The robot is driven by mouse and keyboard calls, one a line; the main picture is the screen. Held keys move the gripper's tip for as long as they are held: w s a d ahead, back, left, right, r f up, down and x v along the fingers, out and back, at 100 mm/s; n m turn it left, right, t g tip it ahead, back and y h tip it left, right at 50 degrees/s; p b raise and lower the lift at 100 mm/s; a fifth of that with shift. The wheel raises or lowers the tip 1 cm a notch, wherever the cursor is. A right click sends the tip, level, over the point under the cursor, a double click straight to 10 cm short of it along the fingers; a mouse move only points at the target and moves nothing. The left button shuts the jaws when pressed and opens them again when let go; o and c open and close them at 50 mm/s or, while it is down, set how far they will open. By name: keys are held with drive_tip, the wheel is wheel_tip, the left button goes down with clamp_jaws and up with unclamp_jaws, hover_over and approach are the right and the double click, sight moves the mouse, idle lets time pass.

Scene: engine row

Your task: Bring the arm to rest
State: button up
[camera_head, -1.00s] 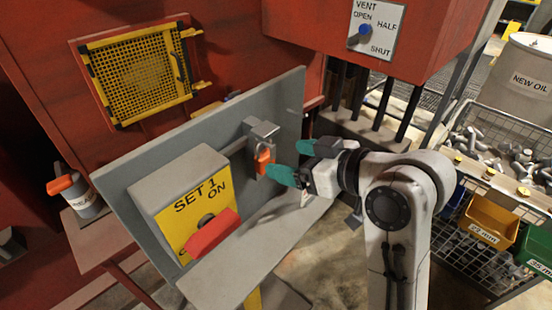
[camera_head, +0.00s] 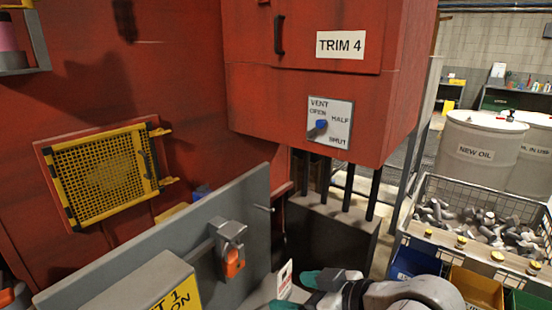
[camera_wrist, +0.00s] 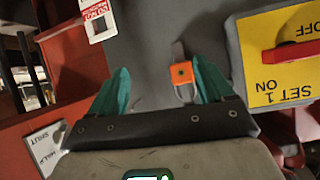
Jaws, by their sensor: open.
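My gripper (camera_head: 308,281) is at the bottom of the head view, its teal fingers spread apart and nothing held between them. In the wrist view my gripper (camera_wrist: 161,88) is open too. An orange padlock (camera_head: 234,263) hangs at a grey hasp (camera_head: 229,232) on the grey panel, left of my fingers and apart from them. In the wrist view the padlock (camera_wrist: 181,73) shows in the gap between the fingertips, beyond them. Much of my arm is cut off by the lower edge of the head view.
A yellow-faced switch box (camera_wrist: 285,60) with a red handle stands beside the padlock. A white tag (camera_head: 285,278) is close to my fingers. The red cabinet with a vent dial (camera_head: 321,126) rises behind. Bins and a wire basket (camera_head: 470,240) stand at right.

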drive_tip(key=s+d+f+m+h, duration=0.1)
drive_tip(key=s+d+f+m, duration=0.15)
drive_tip(key=f, duration=0.25)
drive_tip(key=s+d+f+m+h, duration=0.1)
drive_tip(key=s+d+f+h, duration=0.1)
drive_tip(key=d+f, duration=0.25)
drive_tip(key=s+d+f+m+g+h, duration=0.3)
drive_tip(key=s+d+f, duration=0.5)
drive_tip(key=s, duration=0.4)
drive_tip(key=s+d+f+m+g+h, duration=0.3)
drive_tip(key=s+d+f, duration=0.5)
drive_tip(key=s, duration=0.5)
drive_tip(key=shift+s+d+f+g+h, duration=0.2)
drive_tip(key=shift+f+g+h, duration=0.1)
drive_tip(key=shift+f, duration=0.15)
drive_tip(key=shift+m, duration=0.25)
